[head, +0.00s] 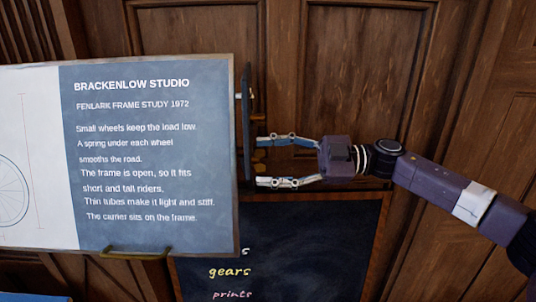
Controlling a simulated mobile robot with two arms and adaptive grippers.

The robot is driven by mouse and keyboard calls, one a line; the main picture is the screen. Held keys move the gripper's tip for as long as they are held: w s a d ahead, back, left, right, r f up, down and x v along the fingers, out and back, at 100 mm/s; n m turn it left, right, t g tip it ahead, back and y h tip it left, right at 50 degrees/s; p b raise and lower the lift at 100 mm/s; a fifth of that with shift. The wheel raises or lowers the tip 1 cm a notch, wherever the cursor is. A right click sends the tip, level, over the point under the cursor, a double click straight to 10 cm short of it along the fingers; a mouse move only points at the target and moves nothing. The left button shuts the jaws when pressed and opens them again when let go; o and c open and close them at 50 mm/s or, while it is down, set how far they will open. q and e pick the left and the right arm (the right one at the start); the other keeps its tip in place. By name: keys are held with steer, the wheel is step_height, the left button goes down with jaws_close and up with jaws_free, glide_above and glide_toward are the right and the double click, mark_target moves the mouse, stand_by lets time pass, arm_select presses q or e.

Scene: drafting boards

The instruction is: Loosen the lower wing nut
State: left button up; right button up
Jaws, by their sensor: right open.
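My right gripper (259,162) reaches in from the right, just beyond the right edge of the drafting board. Its two blue-and-white fingers are apart, one above the other. A small brass-coloured piece (260,169), which looks like the lower wing nut, shows between the fingertips, beside a dark upright bar (247,110). I cannot tell whether the fingers touch it. The drafting board (150,160) stands at the left with a printed sheet titled "Brackenlow Studio". My left gripper is not in view.
A dark chalkboard (320,240) with a wooden frame and chalk words, including "gears", stands below my right gripper. A brass-coloured handle (136,253) is at the drafting board's lower edge. Wooden panelling (365,70) fills the back.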

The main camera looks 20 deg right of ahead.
steer(key=shift+a, duration=0.1)
steer(key=c, duration=1.2)
steer(key=shift+o, duration=0.2)
steer(key=shift+f, duration=0.1)
steer(key=n+b, duration=0.3)
steer(key=shift+f, duration=0.15)
steer(key=n+b, duration=0.5)
steer(key=n, duration=0.1)
steer(key=shift+n+b, duration=0.4)
steer(key=n+b, duration=0.5)
steer(key=n, duration=0.1)
steer(key=shift+n+b, duration=1.25)
steer(key=shift+n, duration=0.65)
